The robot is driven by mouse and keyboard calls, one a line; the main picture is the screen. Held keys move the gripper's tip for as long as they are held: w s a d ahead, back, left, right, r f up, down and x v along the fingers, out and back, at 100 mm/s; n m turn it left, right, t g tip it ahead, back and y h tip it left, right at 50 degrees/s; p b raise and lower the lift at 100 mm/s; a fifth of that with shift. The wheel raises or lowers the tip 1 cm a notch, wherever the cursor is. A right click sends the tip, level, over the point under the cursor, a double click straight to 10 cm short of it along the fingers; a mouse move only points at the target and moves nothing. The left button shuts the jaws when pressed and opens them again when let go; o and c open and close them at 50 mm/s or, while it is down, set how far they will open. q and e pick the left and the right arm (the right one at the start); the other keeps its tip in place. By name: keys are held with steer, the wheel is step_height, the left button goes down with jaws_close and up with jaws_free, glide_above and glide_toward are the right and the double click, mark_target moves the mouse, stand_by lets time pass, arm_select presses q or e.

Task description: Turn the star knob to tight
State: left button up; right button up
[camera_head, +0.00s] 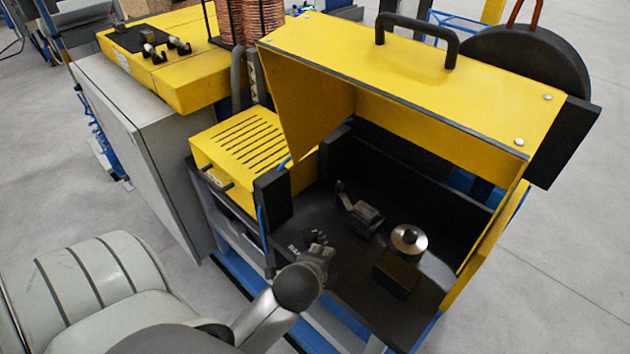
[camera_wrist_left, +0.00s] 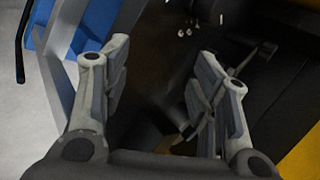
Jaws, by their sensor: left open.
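My left gripper (camera_head: 313,243) is open and reaches in at the left front edge of the machine's dark bed (camera_head: 350,285). In the left wrist view its two fingers (camera_wrist_left: 162,52) stand wide apart with dark surfaces between and beyond them. I see no held object. I cannot clearly make out a star knob in either view. My right gripper is not in view.
A raised yellow cover (camera_head: 440,70) with a black handle (camera_head: 417,30) overhangs the bed. A grey cabinet (camera_head: 140,150) is further left. The bed's front is open.

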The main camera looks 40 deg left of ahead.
arm_select(q)
steer(key=s+d+f+n+g+h, duration=0.1)
steer(key=s+d+f+n+g, duration=0.1)
steer(key=s+n, duration=0.4)
steer(key=shift+d+f+h, duration=0.4)
steer(key=shift+d, duration=0.35)
